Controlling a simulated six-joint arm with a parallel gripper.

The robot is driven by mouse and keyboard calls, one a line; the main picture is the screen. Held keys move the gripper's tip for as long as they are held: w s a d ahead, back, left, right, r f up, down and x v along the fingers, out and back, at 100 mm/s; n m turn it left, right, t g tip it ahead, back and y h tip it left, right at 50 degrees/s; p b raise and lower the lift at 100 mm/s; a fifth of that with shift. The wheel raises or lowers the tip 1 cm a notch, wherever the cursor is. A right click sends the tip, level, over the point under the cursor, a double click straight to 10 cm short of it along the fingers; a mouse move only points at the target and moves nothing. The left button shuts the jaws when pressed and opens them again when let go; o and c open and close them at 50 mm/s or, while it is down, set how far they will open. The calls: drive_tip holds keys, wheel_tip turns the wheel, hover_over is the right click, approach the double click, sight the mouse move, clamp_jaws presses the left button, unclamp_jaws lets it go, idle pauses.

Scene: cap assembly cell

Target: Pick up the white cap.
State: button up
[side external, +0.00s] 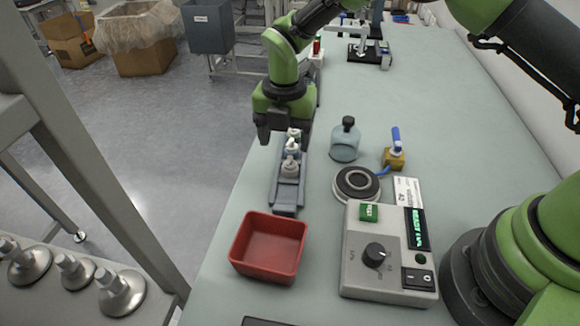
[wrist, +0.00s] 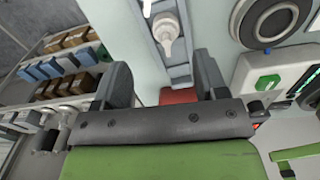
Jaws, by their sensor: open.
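A grey rack (side external: 287,195) on the bench holds a short row of pale pump-style caps. The nearest white cap (side external: 290,168) stands upright in it, with another pale cap (side external: 292,146) just behind. My gripper (side external: 284,133) is over the far end of the rack, open, with nothing seen between its fingers. In the wrist view, a white cap (wrist: 168,30) with a nozzle sits in the rack (wrist: 180,71), ahead of the gap between the open fingers (wrist: 163,80). I cannot tell which cap of the side view this is.
A red bin (side external: 268,247) stands in front of the rack. To the right are a round black-and-silver pad (side external: 357,183), a control box (side external: 390,255), a pale blue bottle (side external: 345,143) and a small brass-coloured block with a blue handle (side external: 394,158). The bench's left edge is close to the rack.

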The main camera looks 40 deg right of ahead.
sight(290, 157)
drive_tip(key=f, duration=0.6)
drive_tip(key=shift+s+d+f, duration=0.1)
drive_tip(key=shift+s+d, duration=0.15)
drive_tip(key=shift+d, duration=0.1)
drive_tip(key=c, duration=0.8)
